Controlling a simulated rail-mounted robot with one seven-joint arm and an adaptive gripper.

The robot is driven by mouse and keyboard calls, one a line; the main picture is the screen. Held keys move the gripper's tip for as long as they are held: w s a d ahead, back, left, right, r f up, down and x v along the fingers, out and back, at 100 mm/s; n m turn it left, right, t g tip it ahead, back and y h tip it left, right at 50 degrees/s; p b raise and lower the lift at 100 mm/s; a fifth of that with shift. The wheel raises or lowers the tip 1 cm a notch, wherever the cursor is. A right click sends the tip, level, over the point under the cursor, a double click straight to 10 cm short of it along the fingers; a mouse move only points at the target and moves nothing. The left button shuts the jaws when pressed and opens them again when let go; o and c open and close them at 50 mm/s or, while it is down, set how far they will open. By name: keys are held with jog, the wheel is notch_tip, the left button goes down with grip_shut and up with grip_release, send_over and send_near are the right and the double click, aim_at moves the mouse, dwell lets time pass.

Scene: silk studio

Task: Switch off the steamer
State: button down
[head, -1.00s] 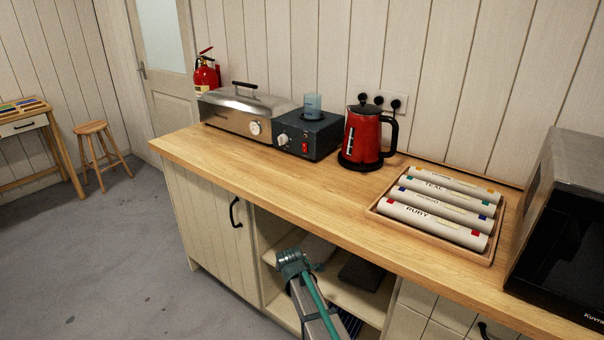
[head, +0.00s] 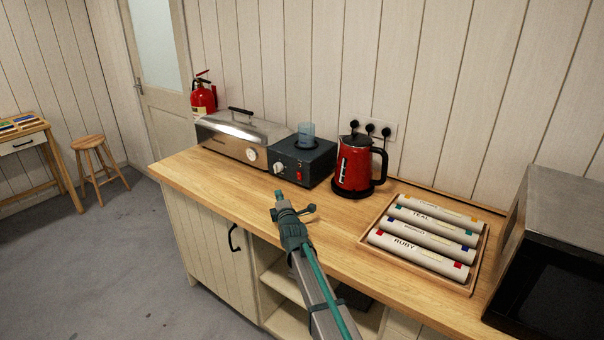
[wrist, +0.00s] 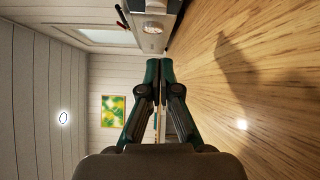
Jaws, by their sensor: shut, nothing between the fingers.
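The steamer, by its look the long steel box (head: 222,146) with a domed lid and black handle, stands at the back left of the counter. A round white dial (head: 252,155) is on the right part of its front. The dial also shows near the top of the wrist view (wrist: 152,28), beyond my fingertips. My gripper (head: 279,195) is shut and empty over the counter's front part, apart from the steamer and to the right of its dial in the head view. Its closed fingers fill the middle of the wrist view (wrist: 159,63). The dial's setting is too small to read.
Right of the steamer stands a dark box (head: 312,160) with a knob, red switch and a clear beaker on top. A red kettle (head: 355,166) follows, then a wooden tray (head: 367,243) of labelled rolls and a microwave (head: 545,250). The counter's front left is clear.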

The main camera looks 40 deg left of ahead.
jog(key=m+t, duration=0.2)
send_near(297, 173)
jog(key=v, duration=0.3)
jog(key=shift+s+d+p, duration=0.15)
jog(key=shift+s+p, duration=0.15)
jog(key=shift+s, duration=0.1)
jog(key=p+x, duration=0.3)
jog(key=x, duration=0.7)
jog(key=shift+w+f+p, duration=0.1)
jog(key=shift+p, duration=0.2)
